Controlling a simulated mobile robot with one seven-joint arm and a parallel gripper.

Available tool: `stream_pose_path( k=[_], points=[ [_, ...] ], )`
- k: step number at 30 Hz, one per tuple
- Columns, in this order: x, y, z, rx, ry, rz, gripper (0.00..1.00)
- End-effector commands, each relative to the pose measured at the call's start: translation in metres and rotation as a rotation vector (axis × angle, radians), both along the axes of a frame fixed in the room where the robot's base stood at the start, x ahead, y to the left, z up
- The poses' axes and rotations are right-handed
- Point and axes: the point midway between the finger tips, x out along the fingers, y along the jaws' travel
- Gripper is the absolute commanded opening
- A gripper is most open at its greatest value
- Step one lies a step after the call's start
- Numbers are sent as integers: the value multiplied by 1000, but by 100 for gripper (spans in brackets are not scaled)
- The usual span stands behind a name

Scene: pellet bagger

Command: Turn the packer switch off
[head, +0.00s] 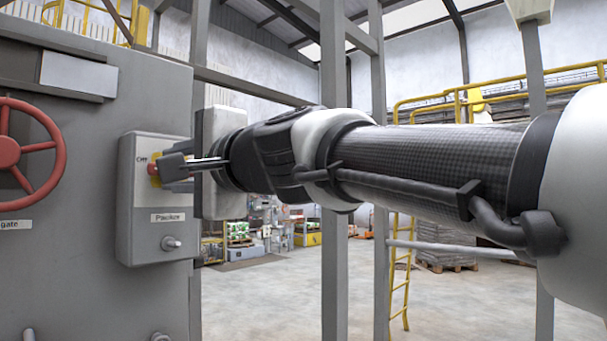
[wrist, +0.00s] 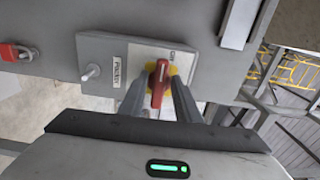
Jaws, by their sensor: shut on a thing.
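The packer switch is a red handle (wrist: 158,82) on a yellow plate, mounted on a grey box (head: 158,236) labelled Packer. In the wrist view, my gripper (wrist: 158,103) has one finger on each side of the red handle and is shut on it. The handle points roughly along the picture's vertical there, while the Packer label reads sideways. In the head view, my gripper (head: 168,168) reaches the switch from the right, and its fingers hide most of the handle. The position marks beside the yellow plate are partly covered and too small to read fully.
A red handwheel (head: 18,147) is on the grey machine panel left of the box. A metal stub (head: 171,243) sticks out below the Packer label. Grey upright posts (head: 334,250) stand behind my arm. Open floor (head: 275,290) lies beyond.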

Motion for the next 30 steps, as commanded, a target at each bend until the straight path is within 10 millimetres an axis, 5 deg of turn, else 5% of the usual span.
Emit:
stream_pose_path(
  k=[8, 9, 10, 22, 30],
  points=[
    [0, 0, -1, -2, -1, 0, 7],
    [0, 0, -1, -2, -1, 1, 31],
    [0, 0, -1, -2, -1, 1, 34],
    [-5, -6, 0, 0, -2, 0, 34],
    [-39, -49, 1, 1, -5, -2, 34]
  ],
)
